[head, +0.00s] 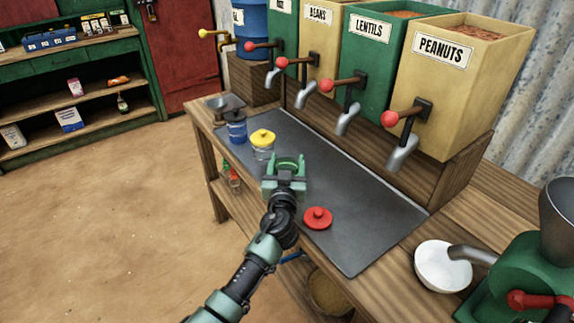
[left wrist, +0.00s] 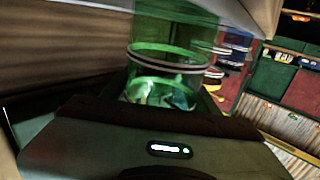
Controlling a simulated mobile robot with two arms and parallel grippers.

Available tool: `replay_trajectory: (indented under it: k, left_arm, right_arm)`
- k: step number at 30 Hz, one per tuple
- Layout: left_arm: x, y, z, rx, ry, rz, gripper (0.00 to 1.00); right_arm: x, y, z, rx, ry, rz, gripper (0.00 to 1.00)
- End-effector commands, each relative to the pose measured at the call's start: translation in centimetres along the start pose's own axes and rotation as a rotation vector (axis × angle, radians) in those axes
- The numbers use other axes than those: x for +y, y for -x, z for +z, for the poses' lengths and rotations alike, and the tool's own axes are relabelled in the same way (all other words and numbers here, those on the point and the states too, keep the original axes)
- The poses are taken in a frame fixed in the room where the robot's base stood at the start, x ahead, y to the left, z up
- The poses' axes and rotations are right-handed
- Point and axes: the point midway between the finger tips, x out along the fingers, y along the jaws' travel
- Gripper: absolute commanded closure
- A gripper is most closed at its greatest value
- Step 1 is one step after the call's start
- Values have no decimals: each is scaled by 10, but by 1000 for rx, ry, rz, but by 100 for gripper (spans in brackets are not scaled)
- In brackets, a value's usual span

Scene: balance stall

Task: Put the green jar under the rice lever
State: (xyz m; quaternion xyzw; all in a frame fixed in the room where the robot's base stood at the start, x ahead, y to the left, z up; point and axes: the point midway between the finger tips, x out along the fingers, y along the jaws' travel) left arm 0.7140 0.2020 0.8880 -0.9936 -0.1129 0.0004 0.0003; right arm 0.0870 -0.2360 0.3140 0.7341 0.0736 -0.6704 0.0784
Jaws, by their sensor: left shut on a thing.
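My left gripper (head: 286,180) is shut on the green jar (head: 288,161), over the dark counter mat. The jar is clear green glass and fills the space between the fingers in the left wrist view (left wrist: 165,72). I cannot tell whether its base touches the mat. A row of bins with spouts and red-knobbed levers stands behind: beans (head: 318,13), lentils (head: 372,28) and peanuts (head: 440,75) are readable. The green bin (head: 284,22) left of beans has its label cut off by the top edge, so I cannot read rice anywhere.
A yellow-lidded jar (head: 262,145) and a blue jar (head: 236,128) stand left of the gripper on the mat (head: 365,225). A red lid (head: 318,218) lies to its right. A white bowl (head: 442,268) and green grinder (head: 515,280) are at front right. The mat's right part is clear.

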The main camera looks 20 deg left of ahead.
Motion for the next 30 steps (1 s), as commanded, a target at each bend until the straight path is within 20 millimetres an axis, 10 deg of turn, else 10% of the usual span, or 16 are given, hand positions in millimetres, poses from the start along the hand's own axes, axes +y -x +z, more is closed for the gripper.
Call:
replay_trajectory:
  k: [9,10,12,26,30]
  left_arm:
    - [0,0,2,1,2,0,88]
    - [0,0,3,0,2,-1,38]
    - [0,0,2,-1,2,-1,19]
    - [-1,0,0,-2,-4,-1,19]
    - [0,27,5,-2,4,-1,19]
  right_arm:
    - [0,-5,1,0,0,0,64]
    - [0,-4,1,0,0,0,64]
    - [0,-3,0,0,0,0,64]
    - [0,9,-1,0,0,0,64]
    - [0,-1,0,0,0,0,64]
